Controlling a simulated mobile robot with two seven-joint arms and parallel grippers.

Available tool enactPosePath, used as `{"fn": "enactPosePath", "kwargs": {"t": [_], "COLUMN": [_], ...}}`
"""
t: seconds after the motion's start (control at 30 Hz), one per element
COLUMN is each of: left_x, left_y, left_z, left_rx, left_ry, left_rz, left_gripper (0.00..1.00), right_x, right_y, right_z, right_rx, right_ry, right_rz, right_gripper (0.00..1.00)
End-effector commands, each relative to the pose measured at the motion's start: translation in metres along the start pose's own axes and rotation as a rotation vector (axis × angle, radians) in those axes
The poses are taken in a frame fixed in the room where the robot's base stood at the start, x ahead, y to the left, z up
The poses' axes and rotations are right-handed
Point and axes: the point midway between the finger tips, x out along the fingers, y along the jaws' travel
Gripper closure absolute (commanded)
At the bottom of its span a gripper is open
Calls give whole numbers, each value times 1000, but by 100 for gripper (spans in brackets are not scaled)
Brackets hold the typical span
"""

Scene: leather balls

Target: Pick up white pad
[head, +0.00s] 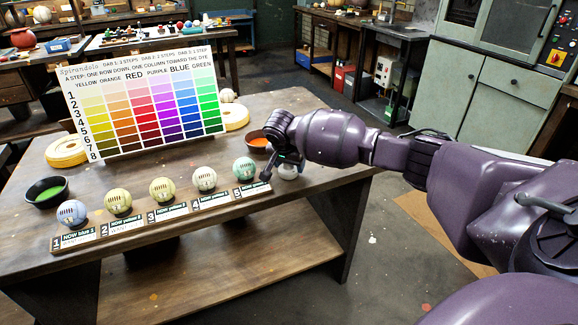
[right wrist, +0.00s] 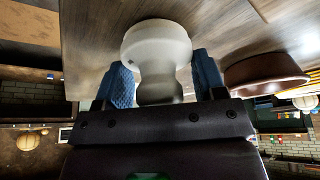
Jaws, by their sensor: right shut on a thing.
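The white pad (right wrist: 156,45) is a pale round head on a narrower neck, filling the middle of the right wrist view. In the head view it shows as a small white shape (head: 289,172) under my right gripper (head: 285,158), at the table's right end. My right gripper's blue fingers (right wrist: 164,78) are shut on its neck from both sides. The head of the pad is close to the wooden tabletop; I cannot tell whether it touches. My left gripper is not in view.
A row of several colored balls (head: 162,190) sits on labeled blocks along the table's front. An orange dye bowl (head: 258,143) stands just left of my right gripper; a green one (head: 47,190) is far left. A color chart (head: 145,105) stands behind.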

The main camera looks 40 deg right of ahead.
Motion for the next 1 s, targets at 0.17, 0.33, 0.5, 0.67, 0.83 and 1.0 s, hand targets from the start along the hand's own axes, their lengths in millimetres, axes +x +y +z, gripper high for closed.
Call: {"fn": "enactPosePath", "kwargs": {"t": [0.17,0.33,0.5,0.67,0.83,1.0], "left_x": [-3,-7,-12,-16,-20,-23], "left_y": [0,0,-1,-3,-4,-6], "left_z": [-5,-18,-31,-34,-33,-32], "left_rx": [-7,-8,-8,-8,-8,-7], "left_ry": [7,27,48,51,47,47], "left_rz": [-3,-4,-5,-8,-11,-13], "left_gripper": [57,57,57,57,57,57], "right_x": [-17,-52,-94,-130,-159,-177], "right_y": [-1,-1,-1,-1,0,0], "right_z": [-7,-21,-38,-53,-66,-73], "right_rx": [2,3,3,3,2,1], "right_ry": [2,5,5,3,3,1], "right_rz": [-4,-9,-10,-8,-6,-3], "right_gripper": [60,60,60,60,60,60]}}
